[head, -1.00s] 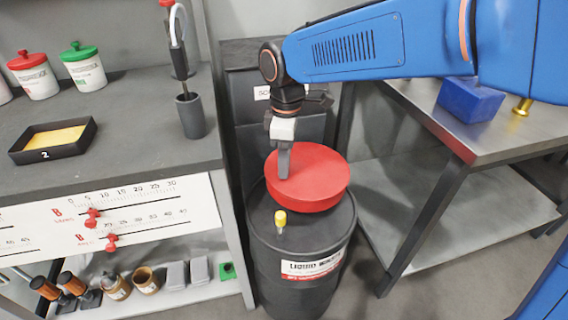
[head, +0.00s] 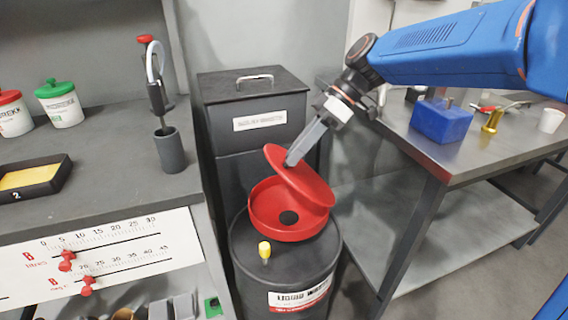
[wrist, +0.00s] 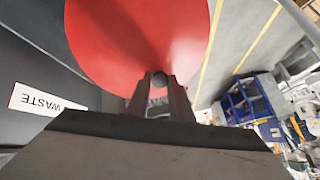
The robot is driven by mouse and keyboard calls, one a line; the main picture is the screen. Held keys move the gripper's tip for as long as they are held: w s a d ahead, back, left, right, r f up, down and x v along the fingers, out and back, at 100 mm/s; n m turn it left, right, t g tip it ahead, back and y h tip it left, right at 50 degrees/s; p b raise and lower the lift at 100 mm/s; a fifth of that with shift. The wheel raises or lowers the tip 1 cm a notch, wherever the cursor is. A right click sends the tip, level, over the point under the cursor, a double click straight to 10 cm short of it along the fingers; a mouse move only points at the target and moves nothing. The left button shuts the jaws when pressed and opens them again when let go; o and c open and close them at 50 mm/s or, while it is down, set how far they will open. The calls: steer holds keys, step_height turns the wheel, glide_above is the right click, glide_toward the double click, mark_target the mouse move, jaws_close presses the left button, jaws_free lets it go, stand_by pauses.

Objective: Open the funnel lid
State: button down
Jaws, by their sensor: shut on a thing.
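The red funnel (head: 262,222) sits on top of the black liquid waste drum (head: 285,262). Its red lid (head: 302,180) is tilted up at a steep slant, and the funnel bowl with its dark centre hole shows beneath it. My gripper (head: 290,160) is at the raised lid's upper left edge, shut on the lid's small dark knob. In the wrist view the red lid (wrist: 135,40) fills the upper middle, and my fingers (wrist: 160,88) close around the round knob (wrist: 159,79).
A black bin (head: 255,95) with a handle stands behind the drum. A yellow-capped fitting (head: 264,249) stands on the drum top. A grey bench (head: 100,165) is at left, and a metal table (head: 440,150) with a blue block (head: 441,121) is at right.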

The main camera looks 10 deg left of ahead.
steer(key=w+d+r+g+y, duration=0.3)
steer(key=w+d+y, duration=0.1)
steer(key=d, duration=0.3)
steer(key=shift+w+d+y, duration=0.25)
steer(key=shift+w+y, duration=0.05)
steer(key=shift+y, duration=0.1)
steer(key=c, duration=1.6)
jaws_free()
step_height(320, 180, up, 10)
steer(key=shift+f, duration=0.1)
